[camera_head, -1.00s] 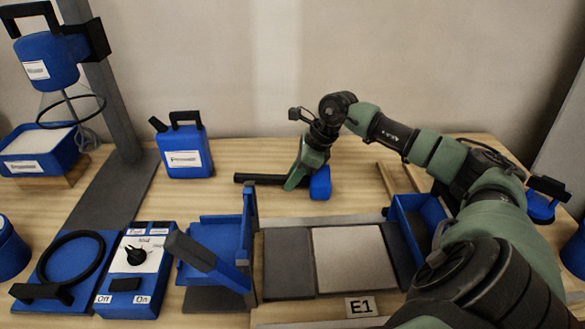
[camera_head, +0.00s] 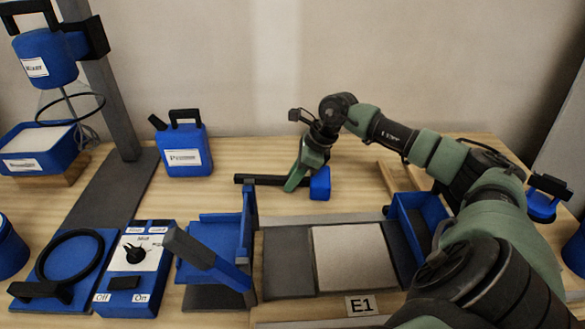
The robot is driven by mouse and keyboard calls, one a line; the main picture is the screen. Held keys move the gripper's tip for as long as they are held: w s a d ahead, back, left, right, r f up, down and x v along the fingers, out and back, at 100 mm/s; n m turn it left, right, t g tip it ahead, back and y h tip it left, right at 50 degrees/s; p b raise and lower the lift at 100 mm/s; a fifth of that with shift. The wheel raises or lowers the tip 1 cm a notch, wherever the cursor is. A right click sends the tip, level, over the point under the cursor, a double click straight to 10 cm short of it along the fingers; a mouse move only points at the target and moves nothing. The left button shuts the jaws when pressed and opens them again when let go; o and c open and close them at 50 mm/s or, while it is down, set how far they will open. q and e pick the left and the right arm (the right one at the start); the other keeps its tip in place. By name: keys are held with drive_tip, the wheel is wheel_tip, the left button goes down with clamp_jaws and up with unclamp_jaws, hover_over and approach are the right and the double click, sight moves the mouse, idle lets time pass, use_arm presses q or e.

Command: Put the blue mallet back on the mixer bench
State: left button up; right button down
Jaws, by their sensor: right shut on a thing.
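The blue mallet has a blue head (camera_head: 320,184) and a dark handle (camera_head: 258,180) that points left. It is at the back middle of the wooden bench (camera_head: 225,150), lying flat on the top or very close above it; I cannot tell which. My right gripper (camera_head: 296,182) reaches in from the right and points down. Its green fingers are shut on the mallet's handle, close to the head, and hide part of it. My left gripper is not in view.
A blue jug (camera_head: 184,150) stands left of the mallet. In front are a blue angled stand (camera_head: 215,245), a switch box (camera_head: 135,265) and a pale tile (camera_head: 350,258) beside label E1. A blue open bin (camera_head: 418,215) is at right. The mixer (camera_head: 48,62) stands back left.

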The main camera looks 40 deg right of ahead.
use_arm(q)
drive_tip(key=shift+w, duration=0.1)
use_arm(e)
drive_tip(key=c, duration=1.2)
unclamp_jaws()
drive_tip(key=shift+v, duration=1.05)
drive_tip(key=p+v, duration=0.1)
drive_tip(key=v, duration=0.3)
drive_tip(key=shift+r, duration=0.15)
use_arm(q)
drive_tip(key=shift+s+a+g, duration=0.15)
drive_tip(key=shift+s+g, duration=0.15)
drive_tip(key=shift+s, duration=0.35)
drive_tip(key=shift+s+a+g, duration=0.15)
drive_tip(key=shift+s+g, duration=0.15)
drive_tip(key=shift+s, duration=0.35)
use_arm(e)
drive_tip(key=shift+v, duration=0.75)
